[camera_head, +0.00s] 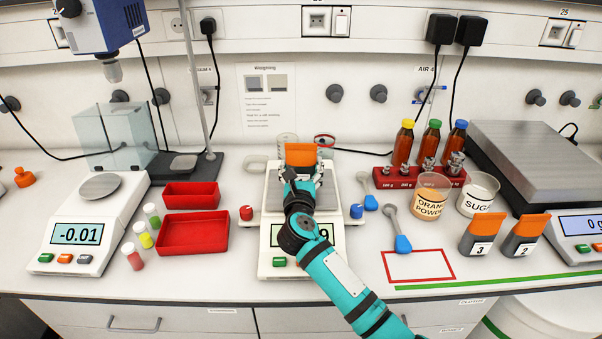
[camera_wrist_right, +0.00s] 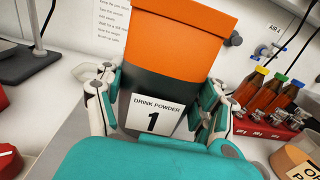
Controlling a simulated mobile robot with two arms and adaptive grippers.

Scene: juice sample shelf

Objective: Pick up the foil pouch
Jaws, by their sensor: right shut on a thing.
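The foil pouch (camera_head: 301,154), orange on top and dark below, is over the middle balance in the head view. In the right wrist view the pouch (camera_wrist_right: 180,40) stands upright with a white label reading "DRINK POWDER 1". My right gripper (camera_head: 300,182) is shut on it, one finger at each side; the fingers also show in the wrist view (camera_wrist_right: 157,100). The arm hides the pouch's lower part in the head view, so I cannot tell whether it touches the pan. My left gripper is not in view.
The middle balance (camera_head: 268,240) is partly behind my arm. Pouches 3 (camera_head: 482,236) and 2 (camera_head: 525,236) stand at right. Red trays (camera_head: 193,247) lie left. Orange powder (camera_head: 430,197) and sugar (camera_head: 477,194) beakers and a red bottle rack (camera_head: 392,180) are at right.

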